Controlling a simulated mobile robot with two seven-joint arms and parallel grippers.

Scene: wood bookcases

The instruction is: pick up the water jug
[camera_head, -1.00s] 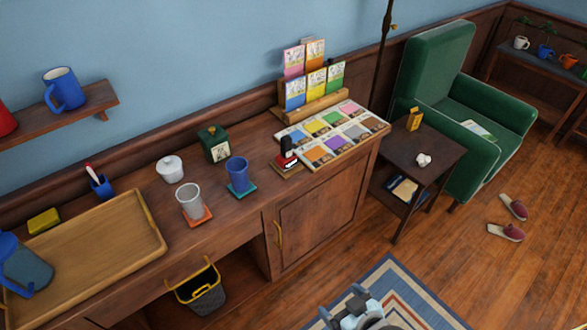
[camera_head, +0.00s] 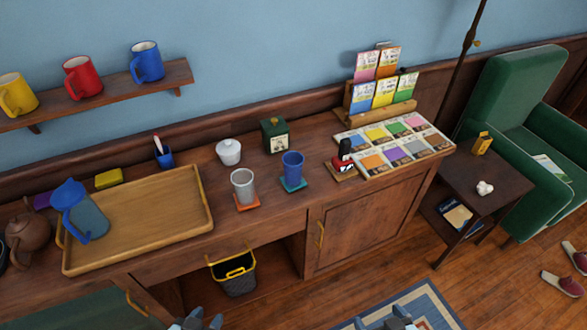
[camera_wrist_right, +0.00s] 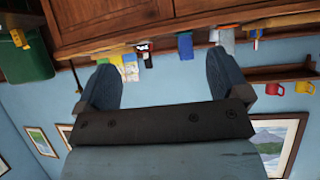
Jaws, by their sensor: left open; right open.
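The water jug (camera_head: 84,215) has a blue lid and handle and a grey-blue see-through body. It stands at the left end of a wooden tray (camera_head: 186,224) on the sideboard, left in the head view. My left gripper (camera_head: 197,320) shows only at the bottom edge, open, to the right of and nearer than the jug. My right gripper (camera_head: 398,319) is at the bottom edge further right, over the rug. In the right wrist view my right gripper (camera_wrist_right: 163,78) is open with nothing between its fingers.
A brown teapot (camera_head: 27,238) stands just left of the jug. A grey cup (camera_head: 244,187), a blue cup (camera_head: 292,170) and a white lidded pot (camera_head: 228,152) stand right of the tray. A shelf (camera_head: 115,92) with mugs hangs above. A basket (camera_head: 235,274) sits below.

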